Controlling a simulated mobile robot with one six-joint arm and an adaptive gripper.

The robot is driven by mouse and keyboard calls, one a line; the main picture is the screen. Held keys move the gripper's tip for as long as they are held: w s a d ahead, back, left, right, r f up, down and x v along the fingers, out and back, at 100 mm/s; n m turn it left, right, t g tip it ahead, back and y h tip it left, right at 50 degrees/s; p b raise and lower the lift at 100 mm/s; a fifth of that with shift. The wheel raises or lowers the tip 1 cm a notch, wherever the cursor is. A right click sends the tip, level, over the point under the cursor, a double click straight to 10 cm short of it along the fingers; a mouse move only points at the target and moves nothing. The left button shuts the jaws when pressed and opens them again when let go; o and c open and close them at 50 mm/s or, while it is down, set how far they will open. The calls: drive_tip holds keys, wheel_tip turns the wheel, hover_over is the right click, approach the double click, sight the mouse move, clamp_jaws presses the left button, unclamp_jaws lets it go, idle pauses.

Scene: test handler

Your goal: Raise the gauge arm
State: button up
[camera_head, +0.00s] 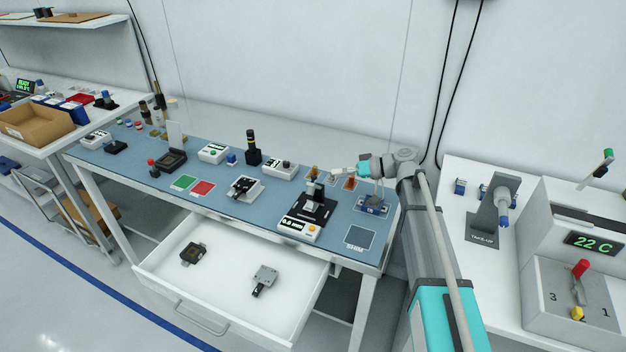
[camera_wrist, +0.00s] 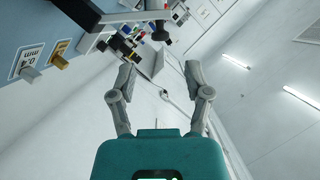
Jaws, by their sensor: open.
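The gauge (camera_head: 298,226) stands on the blue bench mat toward its right end. It has a white front with a small green readout and an orange button, and a black plate behind.
A SHIM square (camera_head: 360,237) marks the front right. The open drawer (camera_head: 225,262) sticks out below the bench front.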

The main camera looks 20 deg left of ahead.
sight(313, 177)
drive_tip(key=b+x, duration=0.1)
drive_tip(key=x, duration=0.7)
drive_tip(key=shift+b, duration=0.4)
drive_tip(key=shift+r, duration=0.1)
drive_tip(key=shift+d, duration=0.1)
clamp_jaws()
